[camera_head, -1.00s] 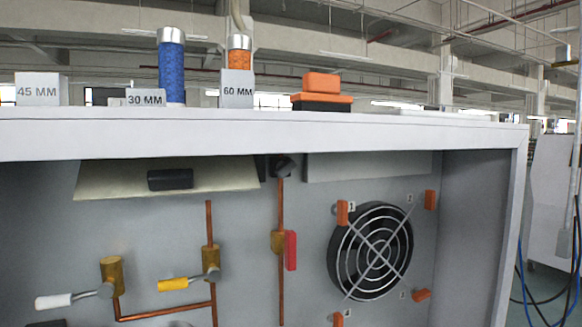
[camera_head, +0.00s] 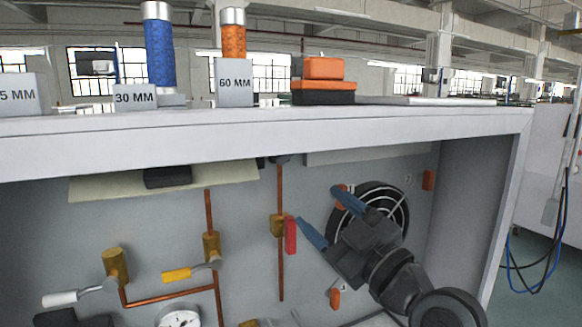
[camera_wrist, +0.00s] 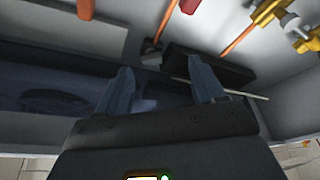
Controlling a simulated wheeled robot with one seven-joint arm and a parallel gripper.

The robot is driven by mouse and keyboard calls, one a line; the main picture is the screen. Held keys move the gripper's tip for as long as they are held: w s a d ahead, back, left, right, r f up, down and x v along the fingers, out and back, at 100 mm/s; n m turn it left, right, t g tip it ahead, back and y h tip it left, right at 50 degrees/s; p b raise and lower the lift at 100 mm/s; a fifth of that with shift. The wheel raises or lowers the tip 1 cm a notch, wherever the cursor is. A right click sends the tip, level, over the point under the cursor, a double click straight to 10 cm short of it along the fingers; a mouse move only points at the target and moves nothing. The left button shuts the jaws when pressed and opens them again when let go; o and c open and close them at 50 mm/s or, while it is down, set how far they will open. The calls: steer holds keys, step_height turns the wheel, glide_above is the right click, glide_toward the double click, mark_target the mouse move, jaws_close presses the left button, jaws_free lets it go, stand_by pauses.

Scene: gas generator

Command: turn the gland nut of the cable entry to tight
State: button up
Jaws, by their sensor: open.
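My gripper (camera_head: 319,207) is open and empty, with two blue fingers apart. It is in front of the fan and points up and left in the head view. In the wrist view its fingers (camera_wrist: 160,66) stand apart with nothing between them. A small dark fitting (camera_head: 280,159) sits at the top of a copper pipe, just under the cabinet's upper edge and mostly hidden by it. It also shows in the wrist view (camera_wrist: 150,52), just beyond the fingers and apart from them. I cannot tell whether this is the gland nut; no nut is clearly recognisable.
A red handle (camera_head: 290,236) is on the pipe beside the left finger. The fan (camera_head: 395,208) is partly behind my gripper. A black box (camera_head: 167,177) is on a cream plate. The cabinet's top ledge (camera_head: 250,142) overhangs the panel. Yellow (camera_head: 177,274) and white (camera_head: 58,299) valve levers are at left.

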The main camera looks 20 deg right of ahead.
steer(key=n+y, duration=0.1)
steer(key=n, duration=0.1)
glide_toward(288, 158)
steer(key=w, duration=0.1)
steer(key=p+x, duration=0.1)
steer(key=x, duration=0.6)
steer(key=shift+w+a+r, duration=0.15)
steer(key=shift+w+r, duration=0.05)
steer(key=shift+w, duration=0.15)
steer(key=c, duration=1.1)
steer(key=shift+o, duration=0.2)
